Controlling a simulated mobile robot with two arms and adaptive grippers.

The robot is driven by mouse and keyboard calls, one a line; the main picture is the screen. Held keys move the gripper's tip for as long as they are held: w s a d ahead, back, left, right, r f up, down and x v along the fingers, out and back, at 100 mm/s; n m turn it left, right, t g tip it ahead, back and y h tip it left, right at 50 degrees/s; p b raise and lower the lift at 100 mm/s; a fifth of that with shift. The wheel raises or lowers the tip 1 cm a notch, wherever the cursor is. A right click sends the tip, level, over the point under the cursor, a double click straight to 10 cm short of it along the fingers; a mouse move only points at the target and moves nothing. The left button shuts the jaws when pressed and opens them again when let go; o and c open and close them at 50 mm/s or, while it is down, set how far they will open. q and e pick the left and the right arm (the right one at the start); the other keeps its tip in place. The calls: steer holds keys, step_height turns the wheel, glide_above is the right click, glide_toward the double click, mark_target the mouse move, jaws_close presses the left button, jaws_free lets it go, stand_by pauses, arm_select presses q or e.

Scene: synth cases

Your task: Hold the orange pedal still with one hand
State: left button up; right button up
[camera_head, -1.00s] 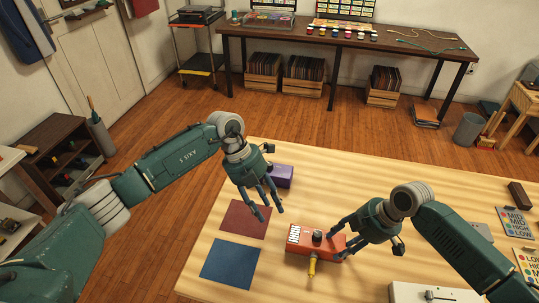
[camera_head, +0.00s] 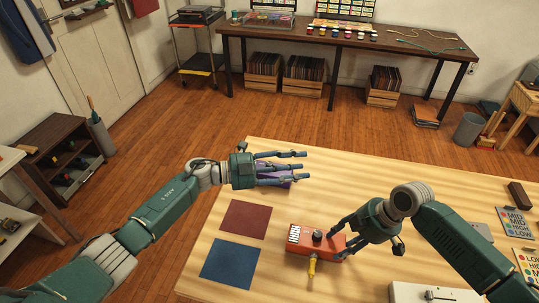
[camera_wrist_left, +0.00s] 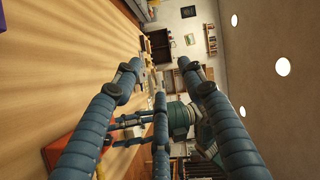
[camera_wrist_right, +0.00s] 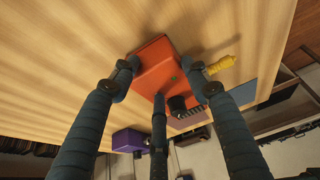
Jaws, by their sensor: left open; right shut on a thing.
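The orange pedal (camera_head: 316,243) lies on the light wooden table, with a black knob on top and a yellow plug (camera_head: 312,267) at its near side. My right gripper (camera_head: 338,245) is shut on the pedal's right end. In the right wrist view, its fingers (camera_wrist_right: 165,75) straddle the orange pedal (camera_wrist_right: 157,68). My left gripper (camera_head: 300,165) is open above the table's far left part, in front of a purple pedal (camera_head: 275,181) that it partly hides. In the left wrist view, the fingers (camera_wrist_left: 158,72) are spread with nothing between them.
A dark red square (camera_head: 246,220) and a blue square (camera_head: 230,261) lie left of the orange pedal. A white device (camera_head: 425,294) is at the near edge. Printed cards (camera_head: 515,222) and a dark block (camera_head: 520,195) are at the right. The table's far middle is clear.

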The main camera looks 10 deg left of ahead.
steer(key=shift+s+d+f, duration=0.2)
steer(key=shift+s+f, duration=0.15)
steer(key=shift+f, duration=0.2)
arm_select(q)
steer(key=w+a+f+n+t+y, duration=0.2)
steer(key=w+a+n+t, duration=0.2)
steer(key=a, duration=0.5)
steer(key=shift+w+f+n+t+y, duration=0.15)
steer(key=shift+w+n+t+y, duration=0.25)
steer(key=shift+n+t, duration=1.05)
steer(key=shift+d+g, duration=0.1)
steer(key=shift+g, duration=0.15)
arm_select(e)
steer(key=o, duration=1.4)
steer(key=shift+c, duration=0.2)
arm_select(q)
steer(key=shift+w+f+n, duration=0.15)
steer(key=shift+w+n, duration=0.05)
steer(key=shift+n, duration=0.05)
arm_select(e)
steer(key=shift+w+a, duration=0.1)
steer(key=shift+w, duration=0.1)
steer(key=shift+r, duration=0.15)
steer(key=shift+w, duration=0.15)
